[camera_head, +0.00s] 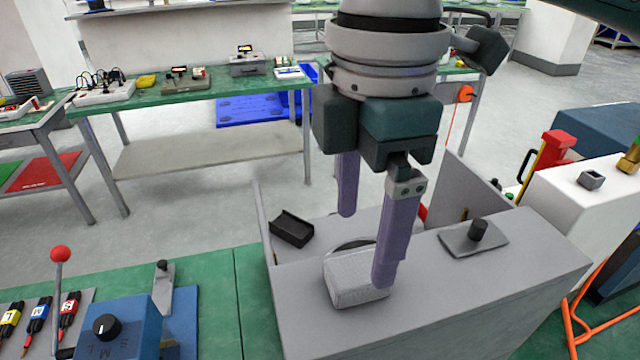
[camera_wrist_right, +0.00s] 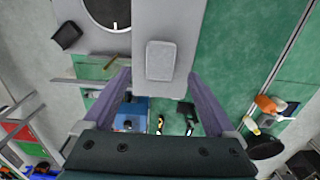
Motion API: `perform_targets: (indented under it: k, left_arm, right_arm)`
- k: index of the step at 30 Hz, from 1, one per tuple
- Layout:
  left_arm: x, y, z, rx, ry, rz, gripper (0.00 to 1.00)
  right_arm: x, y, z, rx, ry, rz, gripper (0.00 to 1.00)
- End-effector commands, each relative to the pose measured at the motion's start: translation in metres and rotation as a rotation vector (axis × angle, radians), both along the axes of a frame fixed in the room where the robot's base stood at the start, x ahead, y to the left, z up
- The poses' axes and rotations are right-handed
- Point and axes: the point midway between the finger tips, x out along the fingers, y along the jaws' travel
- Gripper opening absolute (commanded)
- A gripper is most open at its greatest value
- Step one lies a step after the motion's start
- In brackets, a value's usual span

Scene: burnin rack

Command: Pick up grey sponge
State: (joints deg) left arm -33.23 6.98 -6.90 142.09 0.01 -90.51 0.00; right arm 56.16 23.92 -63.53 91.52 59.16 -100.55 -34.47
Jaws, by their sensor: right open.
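The grey sponge (camera_head: 350,281) is a light grey block with rounded edges. It lies on the grey top surface of a box-like unit (camera_head: 440,310), near its front left edge. My right gripper (camera_head: 367,248) points down over the unit with its two purple fingers spread and nothing held. In the head view one finger overlaps the sponge's right end; contact cannot be told. In the right wrist view the sponge (camera_wrist_right: 161,60) shows just beyond the fingertips, centred between the open fingers (camera_wrist_right: 159,78). My left gripper is not in view.
A black block (camera_head: 291,229) and a plate with a black knob (camera_head: 475,238) are on the unit near the sponge. Upright grey panels stand at its sides. A blue box with a dial (camera_head: 112,325) and a red-balled lever (camera_head: 60,254) stand at the left on the green bench.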

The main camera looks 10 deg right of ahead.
Motion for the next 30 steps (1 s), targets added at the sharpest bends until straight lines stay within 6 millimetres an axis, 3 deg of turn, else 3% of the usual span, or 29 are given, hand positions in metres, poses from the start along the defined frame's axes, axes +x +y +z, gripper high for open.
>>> perform_targets:
  k: [5,12,21,30]
  left_arm:
    - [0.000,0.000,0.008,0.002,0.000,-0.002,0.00]
    - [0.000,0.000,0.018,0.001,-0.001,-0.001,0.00]
    - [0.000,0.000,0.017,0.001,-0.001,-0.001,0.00]
    - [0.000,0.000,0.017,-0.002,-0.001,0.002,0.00]
  right_arm:
    - [-0.001,0.000,-0.015,-0.001,0.003,-0.001,0.91]
    - [0.000,0.001,-0.052,0.000,0.001,0.001,0.91]
    - [0.000,0.001,-0.060,0.000,-0.002,0.002,0.91]
    - [0.000,0.001,-0.059,0.001,-0.002,0.001,0.57]
